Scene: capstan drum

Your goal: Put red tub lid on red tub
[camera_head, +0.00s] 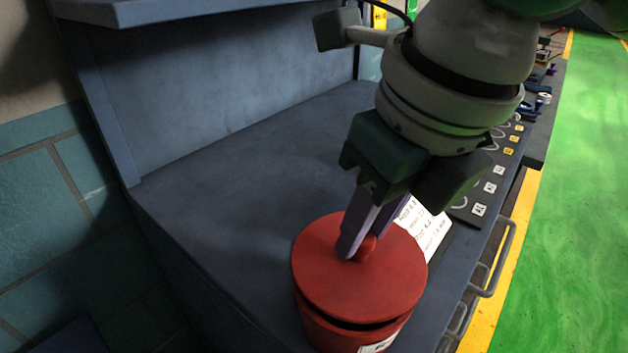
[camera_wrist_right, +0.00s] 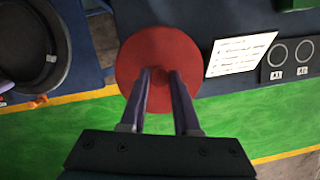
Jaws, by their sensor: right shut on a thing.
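The red tub lid (camera_head: 335,279) is a round red disc with a small red knob in its middle. My right gripper (camera_head: 357,252) is shut on that knob, coming down from above. The lid lies over the mouth of the red tub (camera_head: 345,335), and a dark gap shows between lid and rim at the front right, so it looks slightly raised or tilted. In the right wrist view the lid (camera_wrist_right: 133,72) covers the tub, with the fingers (camera_wrist_right: 161,78) at the knob. My left gripper is not in view.
The tub stands on a dark blue-grey bench (camera_head: 240,190) near its front edge. A white printed sheet (camera_head: 431,232) and a dark panel with numbered labels (camera_head: 479,209) lie to the right. A dark round container (camera_wrist_right: 25,48) shows in the wrist view. The bench left of the tub is clear.

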